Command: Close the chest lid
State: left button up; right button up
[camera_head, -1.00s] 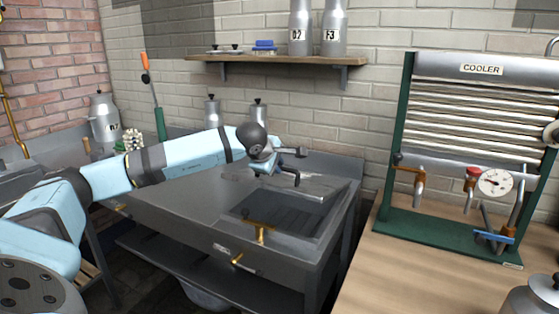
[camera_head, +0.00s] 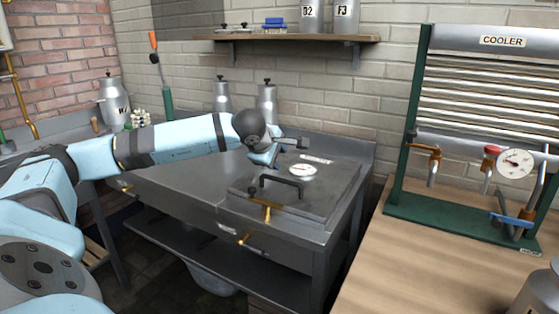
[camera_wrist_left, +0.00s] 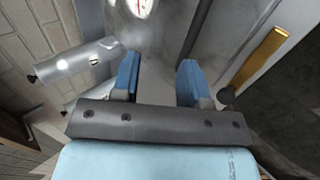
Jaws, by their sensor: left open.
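The chest (camera_head: 180,197) is a grey metal bench-like box in the middle of the head view. Its lid (camera_head: 325,190) lies flat over the opening, with a dark bar handle (camera_head: 282,182) on top. A brass latch (camera_head: 266,210) sits at the lid's front edge. My left gripper (camera_head: 292,144) is above the back of the chest, behind and above the handle and apart from it. In the left wrist view, its blue fingers (camera_wrist_left: 160,78) are spread with nothing between them. My right gripper is not in view.
A round dial (camera_head: 302,170) sits on the chest top, near my left gripper. Milk cans (camera_head: 267,102) stand behind the chest. A shelf (camera_head: 300,39) hangs above. The green-framed cooler (camera_head: 480,110) stands on a wooden table (camera_head: 400,270) at right.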

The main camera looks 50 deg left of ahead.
pick_arm(q)
jog(key=v, duration=1.1)
jog(key=shift+p, duration=0.35)
